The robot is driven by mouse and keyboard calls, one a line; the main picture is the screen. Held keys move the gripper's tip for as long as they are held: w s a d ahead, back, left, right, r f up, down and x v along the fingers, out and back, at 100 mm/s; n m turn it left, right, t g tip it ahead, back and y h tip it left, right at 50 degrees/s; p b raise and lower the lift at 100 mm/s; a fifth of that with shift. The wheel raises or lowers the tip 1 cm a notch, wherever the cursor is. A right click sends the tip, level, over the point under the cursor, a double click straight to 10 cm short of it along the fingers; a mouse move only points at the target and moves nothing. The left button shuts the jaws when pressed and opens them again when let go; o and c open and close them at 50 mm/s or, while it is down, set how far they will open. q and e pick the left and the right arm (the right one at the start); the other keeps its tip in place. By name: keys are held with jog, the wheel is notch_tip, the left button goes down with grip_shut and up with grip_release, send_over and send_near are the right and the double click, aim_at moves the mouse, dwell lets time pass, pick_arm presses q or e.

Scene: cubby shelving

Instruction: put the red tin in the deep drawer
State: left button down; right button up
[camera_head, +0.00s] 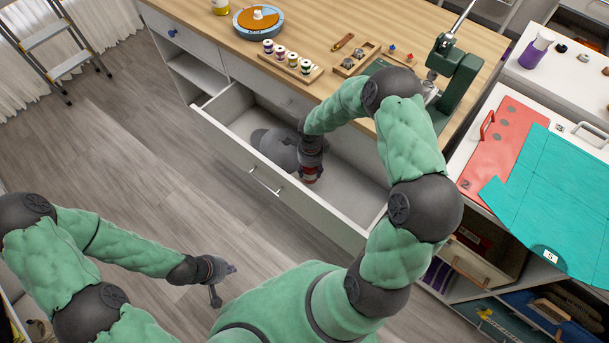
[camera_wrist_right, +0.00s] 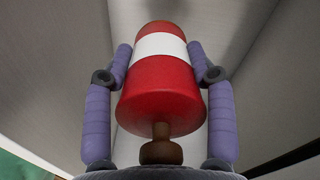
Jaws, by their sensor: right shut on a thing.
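The red tin (camera_wrist_right: 160,95) has a white band and a brown knob at its near end. My right gripper (camera_wrist_right: 160,75) is shut on it, with one finger along each side.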

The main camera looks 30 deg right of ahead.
aim_at(310, 180)
notch_tip(310, 180, down, 9)
jog(key=b, duration=0.3)
jog(key=shift+r, duration=0.15)
jog(key=o, duration=1.2)
notch_tip(310, 180, up, 12)
jog(key=p, duration=0.4)
